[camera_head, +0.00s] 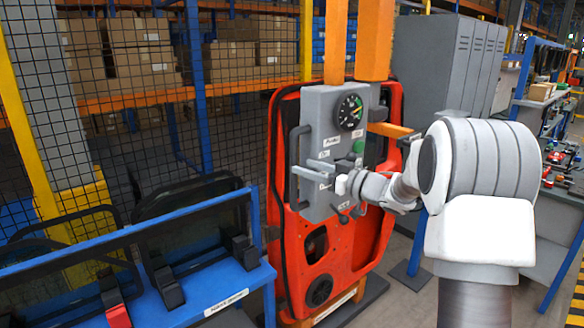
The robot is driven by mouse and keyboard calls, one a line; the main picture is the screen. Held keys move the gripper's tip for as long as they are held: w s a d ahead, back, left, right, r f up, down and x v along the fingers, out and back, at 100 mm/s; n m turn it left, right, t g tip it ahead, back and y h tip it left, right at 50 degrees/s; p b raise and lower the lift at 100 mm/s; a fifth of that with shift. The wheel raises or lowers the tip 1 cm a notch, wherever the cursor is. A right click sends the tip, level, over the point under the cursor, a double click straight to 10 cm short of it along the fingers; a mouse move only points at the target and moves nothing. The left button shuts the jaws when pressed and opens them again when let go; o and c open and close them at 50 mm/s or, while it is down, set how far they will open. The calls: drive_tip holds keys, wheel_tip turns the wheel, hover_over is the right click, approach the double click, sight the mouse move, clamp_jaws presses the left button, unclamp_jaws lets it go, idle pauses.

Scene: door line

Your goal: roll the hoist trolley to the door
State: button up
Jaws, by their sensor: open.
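The hoist trolley's grey control box (318,115) hangs below orange uprights (375,40), with a round gauge, a green button and small labels. A dark upright handle (294,150) is on the box's left side. The red-orange door (345,255) stands upright behind and below the box, which hides part of it. My gripper (304,174) is open in front of the box, its pale fingers pointing left towards the handle. I cannot tell whether they touch it or stand around it. My wrist hides part of the box's lower right.
A blue rack (200,292) with dark glass panes stands at the lower left. A black mesh fence (235,130) and shelves of cardboard boxes (140,45) are behind. Grey lockers (435,60) and a workbench (548,110) with tools are on the right.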

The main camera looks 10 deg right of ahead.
drive_tip(key=b+v, duration=0.1)
drive_tip(key=v, duration=0.9)
wheel_tip(320, 180, up, 6)
drive_tip(key=d+m+t+h, duration=0.1)
drive_tip(key=m+t+h, duration=0.2)
drive_tip(key=h, duration=0.4)
drive_tip(key=s+d+m+g+h, duration=0.1)
drive_tip(key=s+d+m+h, duration=0.1)
drive_tip(key=s+m+h, duration=0.35)
drive_tip(key=s+a+f+g, duration=0.3)
drive_tip(key=s+f, duration=0.1)
drive_tip(key=s, duration=0.5)
drive_tip(key=s+a+f+g, duration=0.3)
drive_tip(key=s+f, duration=0.1)
drive_tip(key=s, duration=0.5)
drive_tip(key=s+a+f+g, duration=0.3)
drive_tip(key=s+a+f, duration=0.1)
drive_tip(key=s, duration=0.6)
drive_tip(key=shift+f+g, duration=0.2)
drive_tip(key=shift+g, duration=0.1)
